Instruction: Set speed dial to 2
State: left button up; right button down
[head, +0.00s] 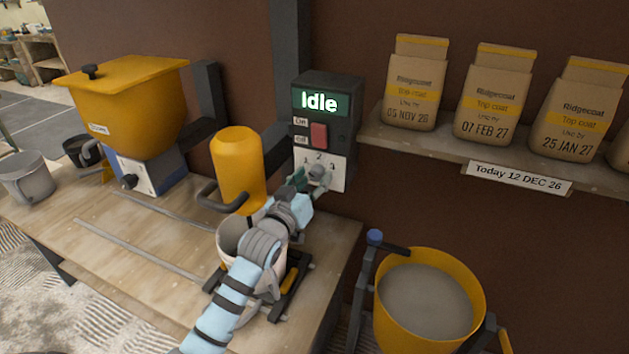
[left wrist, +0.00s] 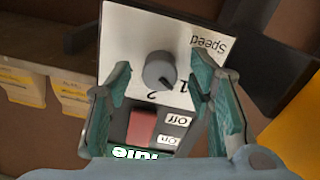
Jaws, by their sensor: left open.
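The grey speed dial (head: 319,172) sits on the white lower panel of the dark control box (head: 345,95). In the left wrist view the dial (left wrist: 159,70) appears upside down, and its pointer line slants towards the 1, with the 2 beside it. My left gripper (head: 308,179) is at the panel, partly covering the dial and the 1 side. In the left wrist view its open fingers (left wrist: 161,78) stand on either side of the dial, with gaps showing. The display (head: 319,101) reads Idle. My right gripper is not in view.
A red on/off switch (head: 319,135) is just above the dial. A yellow mixer head (head: 237,165) stands left of the box. A shelf (head: 420,148) with plaster bags is to the right. A yellow tub (head: 380,305) is below.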

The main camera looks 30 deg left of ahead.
pick_arm(q)
jog(key=shift+w, duration=0.35)
